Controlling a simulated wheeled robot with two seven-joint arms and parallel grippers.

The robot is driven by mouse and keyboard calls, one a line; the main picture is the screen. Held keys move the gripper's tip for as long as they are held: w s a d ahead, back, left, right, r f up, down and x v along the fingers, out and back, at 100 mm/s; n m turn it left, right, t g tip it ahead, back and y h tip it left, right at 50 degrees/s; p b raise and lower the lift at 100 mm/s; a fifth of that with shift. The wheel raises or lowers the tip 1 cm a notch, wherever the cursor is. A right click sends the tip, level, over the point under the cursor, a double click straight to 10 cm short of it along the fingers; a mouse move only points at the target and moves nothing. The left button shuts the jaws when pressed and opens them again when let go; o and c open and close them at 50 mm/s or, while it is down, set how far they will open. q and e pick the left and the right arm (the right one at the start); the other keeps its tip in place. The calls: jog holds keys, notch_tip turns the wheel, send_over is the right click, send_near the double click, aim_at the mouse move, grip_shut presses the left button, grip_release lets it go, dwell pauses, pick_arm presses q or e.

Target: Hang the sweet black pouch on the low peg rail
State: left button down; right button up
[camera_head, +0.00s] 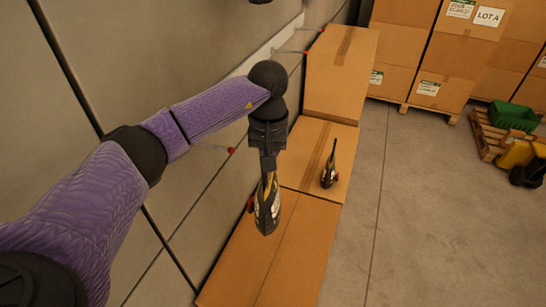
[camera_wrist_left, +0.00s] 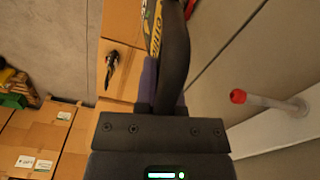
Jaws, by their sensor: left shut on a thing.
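My left gripper (camera_head: 267,160) points down and is shut on a black pouch with yellow marking (camera_head: 267,212), which hangs upright above the cardboard boxes, close to the wall. The pouch also shows in the left wrist view (camera_wrist_left: 153,22), partly hidden behind a finger. A pale rail (camera_head: 274,48) runs along the wall, partly hidden by my left arm. Red-tipped pegs stick out from the wall, one left of the gripper (camera_head: 231,150). One red tip (camera_head: 250,204) is just left of the pouch; whether they touch I cannot tell. The left wrist view shows a red-tipped peg (camera_wrist_left: 238,96).
A second dark pouch (camera_head: 329,174) stands on the middle box (camera_head: 305,150). A taller box (camera_head: 340,75) is beyond it. Stacked cartons (camera_head: 445,50) and a pallet with a green crate (camera_head: 513,115) are at the back right.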

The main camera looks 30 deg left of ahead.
aim_at(220, 147)
pick_arm(q)
jog(key=shift+a+f, duration=0.1)
jog(key=shift+a, duration=0.4)
jog(key=a, duration=0.2)
jog(key=a+b, duration=0.1)
jog(key=a, duration=0.1)
jog(key=shift+s+f, duration=0.15)
jog(key=shift+s, duration=0.1)
pick_arm(e)
jog(key=shift+d+f, duration=0.2)
jog(key=shift+f, duration=0.3)
pick_arm(q)
jog(key=shift+s+a, duration=0.1)
jog(key=shift+a, duration=0.1)
pick_arm(e)
jog(key=shift+f, duration=0.15)
pick_arm(q)
jog(key=a+b, duration=0.1)
jog(key=a, duration=0.4)
jog(key=shift+s+a+f, duration=0.1)
jog(key=shift+a, duration=0.25)
pick_arm(e)
jog(key=shift+w+f, duration=0.15)
jog(key=shift+f, duration=0.35)
pick_arm(q)
jog(key=shift+s, duration=0.1)
pick_arm(e)
jog(key=shift+w+r, duration=0.1)
jog(key=shift+w, duration=0.05)
